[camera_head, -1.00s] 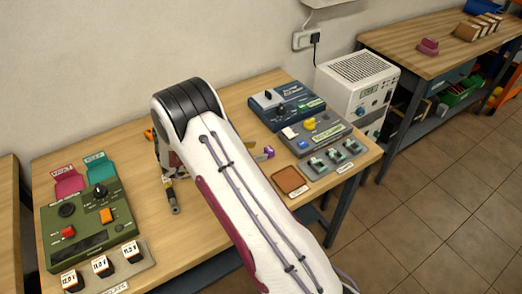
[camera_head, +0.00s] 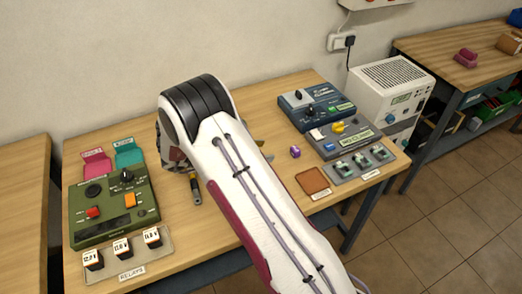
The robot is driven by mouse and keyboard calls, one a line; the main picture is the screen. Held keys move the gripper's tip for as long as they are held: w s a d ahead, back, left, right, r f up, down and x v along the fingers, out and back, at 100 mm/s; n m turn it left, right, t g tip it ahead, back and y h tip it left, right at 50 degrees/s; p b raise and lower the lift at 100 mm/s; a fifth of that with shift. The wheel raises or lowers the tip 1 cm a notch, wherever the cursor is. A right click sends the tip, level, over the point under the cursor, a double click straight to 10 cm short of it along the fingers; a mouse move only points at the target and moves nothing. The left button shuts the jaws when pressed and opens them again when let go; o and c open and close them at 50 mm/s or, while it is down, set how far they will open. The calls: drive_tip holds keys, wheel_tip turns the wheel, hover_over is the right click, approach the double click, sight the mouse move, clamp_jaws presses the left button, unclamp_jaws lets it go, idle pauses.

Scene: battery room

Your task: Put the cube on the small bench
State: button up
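A bare wooden bench (camera_head: 22,200) stands at the left edge. Another bench (camera_head: 430,45) stands at the back right. I cannot tell which is the small bench.
A green panel (camera_head: 112,208) and a relay tray (camera_head: 150,262) are at the left. A blue device (camera_head: 312,105), a grey panel (camera_head: 345,135), switches and a brown pad (camera_head: 313,181) are at the right. A yellow-black tool (camera_head: 196,190) lies beside my arm. A white unit (camera_head: 390,90) stands behind.

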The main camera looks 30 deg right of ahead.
drive_tip(key=w+a+r+n+t+y, duration=0.2)
drive_tip(key=w+r+n+t+y, duration=0.1)
drive_tip(key=w+r+n+t, duration=0.35)
drive_tip(key=w+a+r+n+t+y, duration=0.2)
drive_tip(key=w+a+r+n+t, duration=0.1)
drive_tip(key=w+r+n, duration=0.5)
drive_tip(key=s+a+r+n+t+y, duration=0.2)
drive_tip(key=s+a+r+n+y, duration=0.25)
drive_tip(key=r+n, duration=0.25)
drive_tip(key=s+a+r+n+t+y, duration=0.1)
drive_tip(key=s+a+r+n+y, duration=0.2)
drive_tip(key=a+r+n, duration=0.3)
drive_tip(key=s+a+r+n+g+y, duration=0.1)
drive_tip(key=s+a+n+y, duration=0.1)
drive_tip(key=s+n, duration=0.55)
drive_tip(key=s+a+r+n+g+y, duration=0.1)
drive_tip(key=s+r+n+g+y, duration=0.1)
drive_tip(key=s+n, duration=0.6)
drive_tip(key=s+d+f+n+g+h, duration=0.1)
drive_tip(key=s+d+f+n, duration=0.1)
drive_tip(key=s, duration=0.5)
drive_tip(key=s+d+f+n+g+h, duration=0.1)
drive_tip(key=s+d+f+n, duration=0.1)
drive_tip(key=s+n, duration=0.3)
drive_tip(key=s+d+f+n+g+h, duration=0.1)
drive_tip(key=s+d+f+n+g, duration=0.1)
drive_tip(key=s, duration=0.8)
drive_tip(key=shift+s+d+f+n, duration=0.3)
drive_tip(key=shift+f+n, duration=0.35)
drive_tip(key=shift+n, duration=0.35)
